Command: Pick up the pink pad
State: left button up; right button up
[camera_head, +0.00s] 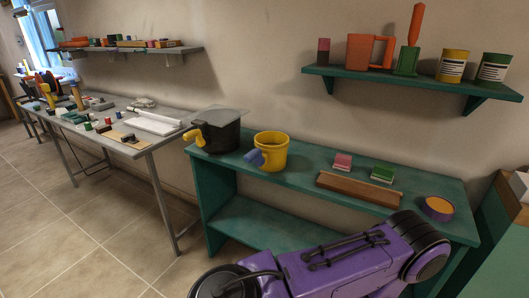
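The pink pad (342,161) lies on the top of the green workbench (300,190), towards its back edge. It is a small block with a pink top and a pale lower layer. A similar green pad (383,173) lies to its right, a short gap away. A brown wooden bar (358,189) lies in front of both pads. A large purple and black arm link of mine fills the bottom right, in front of the bench. Neither of my grippers shows in this view.
A yellow pot (271,151) and a dark container (218,132) stand left on the bench. A purple and yellow round item (437,208) sits right. A green wall shelf (410,83) with several cans overhangs the bench. A cluttered grey table (150,139) stands left; tiled floor is open.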

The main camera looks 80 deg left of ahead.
aim_at(342, 163)
jog(key=u, duration=2.05)
